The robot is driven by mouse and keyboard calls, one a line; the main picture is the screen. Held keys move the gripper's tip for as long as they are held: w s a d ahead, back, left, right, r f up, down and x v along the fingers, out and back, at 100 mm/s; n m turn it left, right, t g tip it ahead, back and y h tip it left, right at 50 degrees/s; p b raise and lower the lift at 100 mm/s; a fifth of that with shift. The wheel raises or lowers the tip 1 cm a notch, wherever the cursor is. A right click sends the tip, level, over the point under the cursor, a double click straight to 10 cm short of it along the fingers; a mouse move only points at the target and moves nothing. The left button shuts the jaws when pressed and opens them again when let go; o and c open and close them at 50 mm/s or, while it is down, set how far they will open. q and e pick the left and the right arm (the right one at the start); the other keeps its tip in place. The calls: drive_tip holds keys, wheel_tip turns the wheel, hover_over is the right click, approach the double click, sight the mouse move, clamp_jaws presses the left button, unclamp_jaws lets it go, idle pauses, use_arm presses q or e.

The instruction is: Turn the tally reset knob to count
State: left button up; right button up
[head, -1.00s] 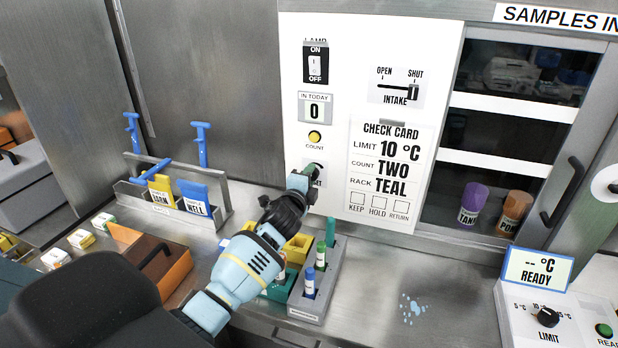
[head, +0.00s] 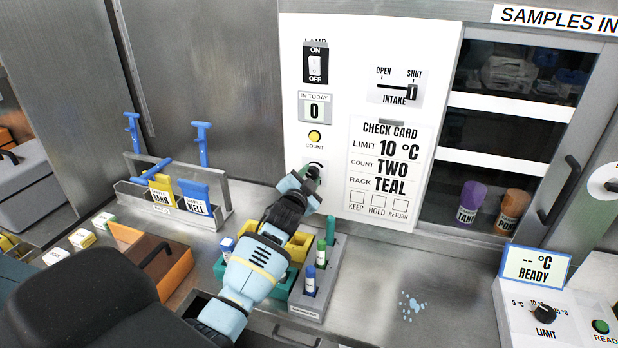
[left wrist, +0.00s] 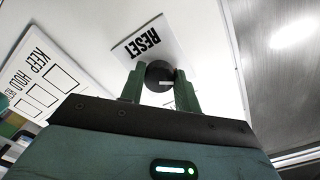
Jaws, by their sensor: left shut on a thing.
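The tally reset knob (left wrist: 159,74) is a small dark round knob on a white panel (head: 380,40). In the left wrist view it sits between the two green fingers of my left gripper (left wrist: 160,88), which is shut on it. A light mark shows on the knob's lower edge. The RESET label (left wrist: 141,42) appears upside down behind it. In the head view my left gripper (head: 311,176) is at the panel below the yellow button and the COUNT label (head: 314,146), and covers the RESET label. My right gripper is not in view.
A rack of tubes (head: 318,280) stands on the counter right of my left forearm, with a yellow holder (head: 297,245) close by. A holder with blue-handled tools (head: 165,200) is at left. The counter right of the rack is mostly clear.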

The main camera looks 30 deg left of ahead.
use_arm(q)
drive_tip(key=shift+f+n, duration=0.1)
drive_tip(key=shift+n, duration=0.3)
drive_tip(key=o, duration=1)
drive_tip(key=shift+s, duration=0.1)
drive_tip(key=shift+v, duration=3.8)
